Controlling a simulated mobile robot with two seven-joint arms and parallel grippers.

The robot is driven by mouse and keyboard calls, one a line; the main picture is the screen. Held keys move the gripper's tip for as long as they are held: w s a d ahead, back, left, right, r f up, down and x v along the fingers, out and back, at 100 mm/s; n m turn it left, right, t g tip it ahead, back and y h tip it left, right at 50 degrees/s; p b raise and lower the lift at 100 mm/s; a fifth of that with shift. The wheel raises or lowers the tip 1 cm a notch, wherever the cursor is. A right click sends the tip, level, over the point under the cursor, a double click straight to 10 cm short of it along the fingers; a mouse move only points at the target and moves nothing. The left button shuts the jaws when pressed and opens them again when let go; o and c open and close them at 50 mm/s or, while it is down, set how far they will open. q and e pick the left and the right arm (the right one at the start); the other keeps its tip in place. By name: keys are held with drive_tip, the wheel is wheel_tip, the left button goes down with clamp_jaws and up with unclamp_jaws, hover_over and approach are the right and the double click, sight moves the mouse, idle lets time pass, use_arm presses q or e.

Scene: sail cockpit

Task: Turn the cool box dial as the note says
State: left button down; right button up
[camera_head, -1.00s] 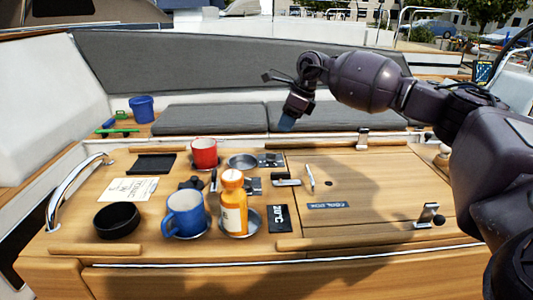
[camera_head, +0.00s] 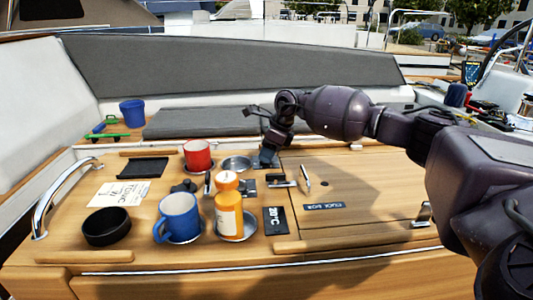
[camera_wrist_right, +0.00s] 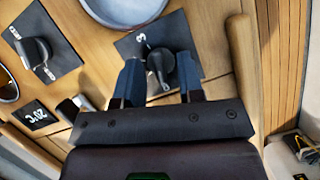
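The handwritten note (camera_head: 117,193) lies at the left of the wooden table; its words are too small to read surely. My right gripper (camera_head: 268,157) is over the back dial plate, behind the lid's left edge. In the right wrist view, a black dial (camera_wrist_right: 160,62) on a dark plate lies between the open fingers of my right gripper (camera_wrist_right: 158,82); contact cannot be told. A second dial (camera_wrist_right: 38,50) sits at the left there. My left gripper is out of view.
A blue mug (camera_head: 178,217), an orange bottle (camera_head: 229,217) and a red mug (camera_head: 198,156) stand left of the dials. A black round tray (camera_head: 107,226) is at the front left. A wooden rail (camera_wrist_right: 245,75) runs close beside the right finger.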

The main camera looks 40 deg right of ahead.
drive_tip(key=shift+c, duration=0.4)
drive_tip(key=shift+f, duration=0.1)
clamp_jaws()
